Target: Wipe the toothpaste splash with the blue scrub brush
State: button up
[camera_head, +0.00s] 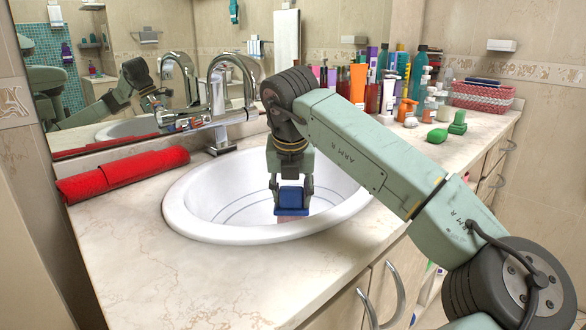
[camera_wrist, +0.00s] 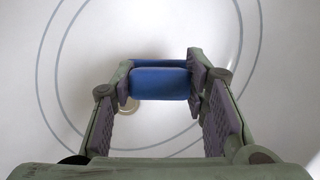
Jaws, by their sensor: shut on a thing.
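The blue scrub brush (camera_head: 291,199) is held between the two fingers of my gripper (camera_head: 291,187), which points down inside the white sink basin (camera_head: 200,212). In the wrist view the brush (camera_wrist: 160,83) spans between the fingertips, against the white basin. A brownish pink patch shows just below the brush in the head view, perhaps its bristles. I cannot tell whether the brush touches the basin. I cannot make out a toothpaste splash in either view; the brush and gripper hide part of the basin.
A chrome faucet (camera_head: 217,112) stands behind the basin, left of my gripper. A rolled red towel (camera_head: 122,176) lies on the left counter. Several bottles and tubes, an orange tube (camera_head: 357,83) among them, crowd the back right. The front left counter (camera_head: 150,260) is clear.

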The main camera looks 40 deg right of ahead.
jog(key=shift+r+p, duration=1.2)
jog(key=shift+r, duration=0.8)
